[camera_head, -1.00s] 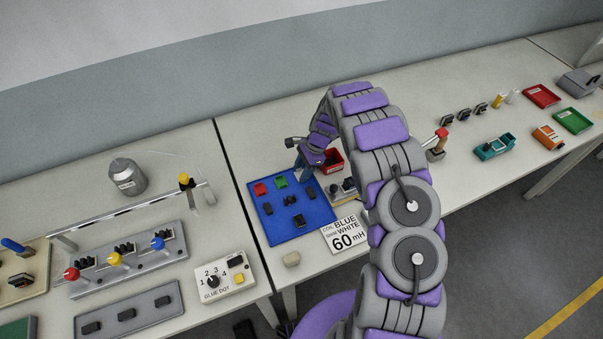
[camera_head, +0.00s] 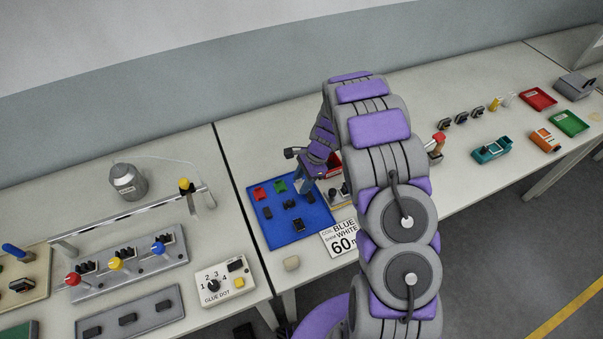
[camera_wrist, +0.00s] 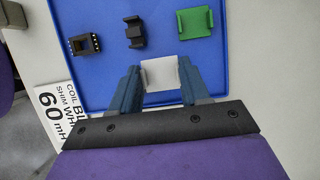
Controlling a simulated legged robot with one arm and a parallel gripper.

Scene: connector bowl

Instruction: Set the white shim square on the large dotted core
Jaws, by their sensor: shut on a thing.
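My gripper (camera_wrist: 160,85) is shut on the white shim (camera_wrist: 160,73), with a blue-grey finger on either side. The shim is held over the blue mat (camera_wrist: 108,82); its exact height is unclear. In the head view my gripper (camera_head: 302,188) is over the mat's right part, and I cannot make out the shim there. A black core with pale dots (camera_wrist: 84,43) lies on the mat, left of and beyond the shim in the wrist view. It appears to be the dark core (camera_head: 298,224) near the mat's front in the head view.
Another black core (camera_wrist: 134,31) and a green shim (camera_wrist: 195,22) lie nearby. A red shim (camera_head: 260,194) is on the mat's far left. A sign (camera_head: 343,238) reading blue, white, 60 mH stands by the mat's front right. A red bin (camera_head: 334,163) is behind the gripper.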

